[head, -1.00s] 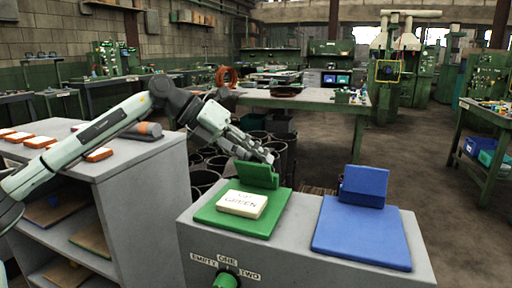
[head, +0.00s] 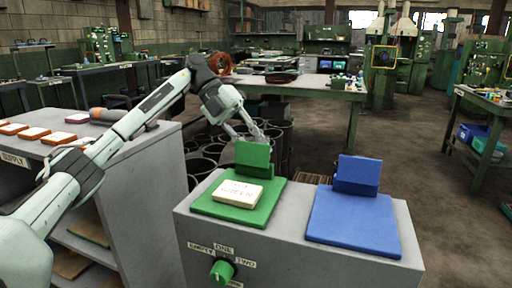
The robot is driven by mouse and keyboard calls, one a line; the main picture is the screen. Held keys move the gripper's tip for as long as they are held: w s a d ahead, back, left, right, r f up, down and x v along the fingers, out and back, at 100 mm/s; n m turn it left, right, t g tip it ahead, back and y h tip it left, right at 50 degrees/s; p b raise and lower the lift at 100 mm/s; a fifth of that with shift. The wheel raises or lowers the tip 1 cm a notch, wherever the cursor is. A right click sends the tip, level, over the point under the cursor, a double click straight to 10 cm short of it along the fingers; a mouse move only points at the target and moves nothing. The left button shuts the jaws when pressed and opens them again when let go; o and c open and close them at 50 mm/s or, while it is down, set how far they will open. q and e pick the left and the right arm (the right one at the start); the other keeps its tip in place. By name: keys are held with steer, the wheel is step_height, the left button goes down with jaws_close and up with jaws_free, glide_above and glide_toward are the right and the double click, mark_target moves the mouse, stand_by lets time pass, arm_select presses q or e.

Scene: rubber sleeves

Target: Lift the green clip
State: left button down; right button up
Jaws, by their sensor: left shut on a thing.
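The green clip (head: 253,158) is an upright green plate at the back edge of a flat green pad (head: 207,207). My left gripper (head: 258,138) is shut on the clip's top edge, coming from behind; its fingertips are partly hidden by the plate. A cream block (head: 238,192) with dark lettering lies flat on the pad, in front of the clip and apart from it. My right gripper is not in view.
A blue pad (head: 350,225) with a blue clip (head: 357,175) stands to the right on the same grey cabinet. A green knob (head: 222,271) is on its front. A grey shelf (head: 150,150) with several coloured blocks is at left. Black bins stand behind.

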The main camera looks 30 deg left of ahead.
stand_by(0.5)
arm_select(q)
steer(key=c, duration=1.3)
jaws_free()
steer(key=v, duration=1.2)
steer(key=shift+w, duration=0.1)
